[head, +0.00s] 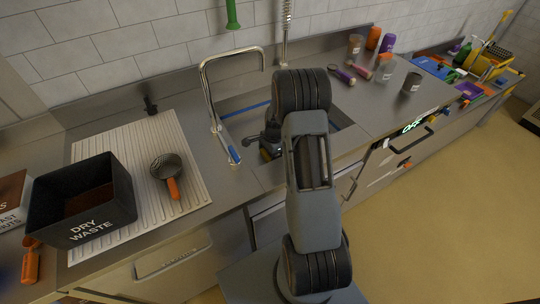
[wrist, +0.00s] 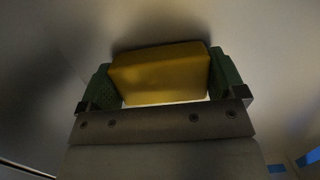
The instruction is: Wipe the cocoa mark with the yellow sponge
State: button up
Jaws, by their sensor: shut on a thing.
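In the wrist view the yellow sponge (wrist: 160,75) sits between the two green finger pads of my gripper (wrist: 163,82), which is shut on it. The far side of the sponge is close to a grey metal surface with a dark shadow around it. I cannot tell if it touches. In the head view my gripper (head: 268,147) is low over the sink (head: 240,107), partly hidden by my own arm. I cannot make out the cocoa mark in either view; a dim dark patch at the wrist view's left may be only shadow.
The tap (head: 207,90) rises just left of my gripper. Further left a ribbed drainboard (head: 125,140) holds a strainer (head: 167,168) beside a black dry waste bin (head: 85,205). Cups and bottles (head: 384,68) stand on the counter to the right. A green-handled tool (head: 232,14) hangs above.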

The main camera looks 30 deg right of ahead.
jog(key=shift+s, duration=0.95)
jog(key=shift+r+p, duration=0.75)
jog(key=shift+r, duration=0.15)
